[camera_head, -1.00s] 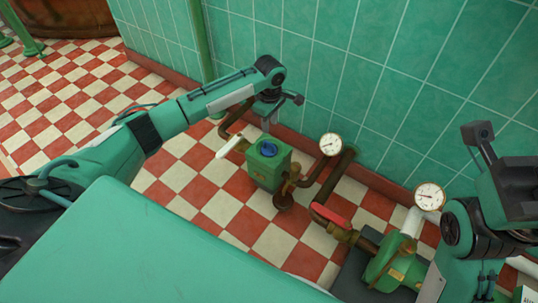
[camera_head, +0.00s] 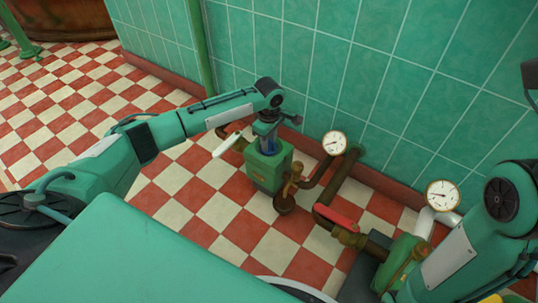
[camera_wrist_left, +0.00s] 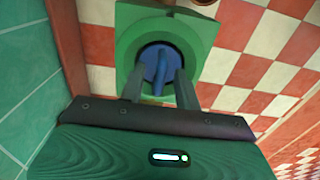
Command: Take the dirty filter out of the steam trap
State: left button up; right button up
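The steam trap (camera_head: 268,172) is a green box on the floor by the tiled wall. In the left wrist view, the dirty filter (camera_wrist_left: 160,62) is a blue disc with an upright grip, set in the round opening of the trap (camera_wrist_left: 128,22). My left gripper (camera_head: 267,146) points down over the trap's top. In the left wrist view, the fingers of my left gripper (camera_wrist_left: 159,78) stand on either side of the blue grip, with gaps between. The filter's lower part is hidden inside the trap. My right arm shows at the right; its gripper is out of view.
A white-handled lever (camera_head: 227,145) sticks out left of the trap. Brown pipes, a gauge (camera_head: 334,143) and a red-handled valve (camera_head: 336,218) stand to the right. A second gauge (camera_head: 442,195) is farther right. Open checkered floor (camera_head: 215,215) lies in front.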

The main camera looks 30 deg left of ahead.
pick_arm(q)
jog(key=shift+f, duration=0.3)
grip_shut()
jog(key=shift+r, duration=0.2)
